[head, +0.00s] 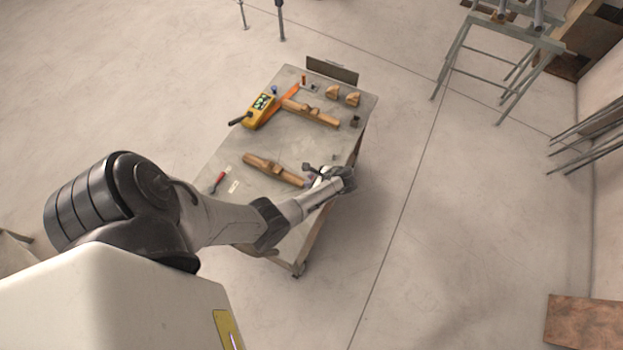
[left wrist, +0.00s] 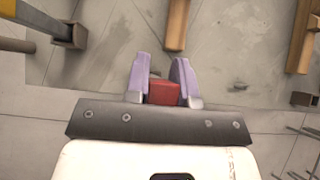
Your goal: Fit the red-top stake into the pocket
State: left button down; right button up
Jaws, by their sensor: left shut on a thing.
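My left gripper (head: 322,177) is over the right edge of the worktable, beside one end of a wooden bar. In the left wrist view, its two pale purple fingers (left wrist: 163,82) are shut on the red-top stake (left wrist: 163,93). Only the stake's red block shows, between the fingers; the rest is hidden. I cannot tell which is the pocket. My right gripper is out of view.
The worktable (head: 240,150) carries wooden bars (head: 275,170), a yellow controller (head: 260,110), an orange strip (head: 286,100), wooden blocks (head: 352,99) and a red-handled tool (head: 217,182).

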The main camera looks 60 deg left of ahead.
pick_arm(q)
jog(key=shift+f, duration=0.15)
jog(key=c, duration=0.9)
grip_release()
jog(key=v, duration=1.4)
jog(key=shift+p, duration=0.3)
